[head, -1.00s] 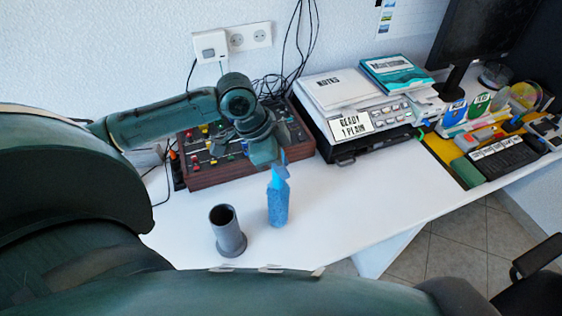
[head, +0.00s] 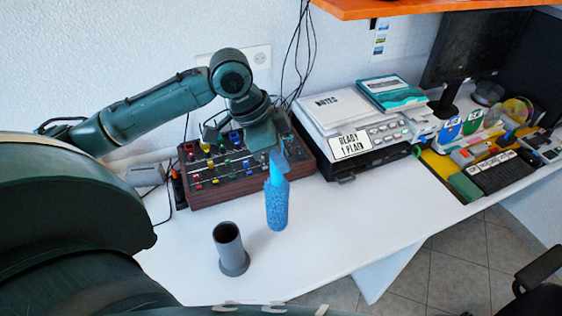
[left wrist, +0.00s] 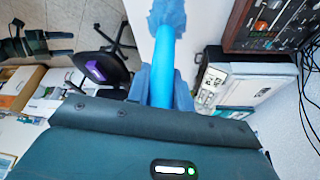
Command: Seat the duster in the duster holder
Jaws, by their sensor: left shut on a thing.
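The duster (head: 277,206) is blue, with a fluffy head pointing down and a smooth handle on top. My left gripper (head: 277,160) is shut on its handle and holds it nearly upright, apparently just above the white table. In the left wrist view the fingers (left wrist: 161,86) close around the blue handle (left wrist: 163,68), and the fluffy head (left wrist: 167,13) lies beyond. The duster holder (head: 230,249) is a grey open-topped tube on a wider round foot. It stands upright and empty-looking on the table, left of and nearer than the duster.
A control box with coloured knobs (head: 205,178) stands behind the duster. A printer-like machine (head: 372,132) is at right. An orange shelf (head: 420,8) hangs above. The white table (head: 340,225) is clear around the holder and to the right.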

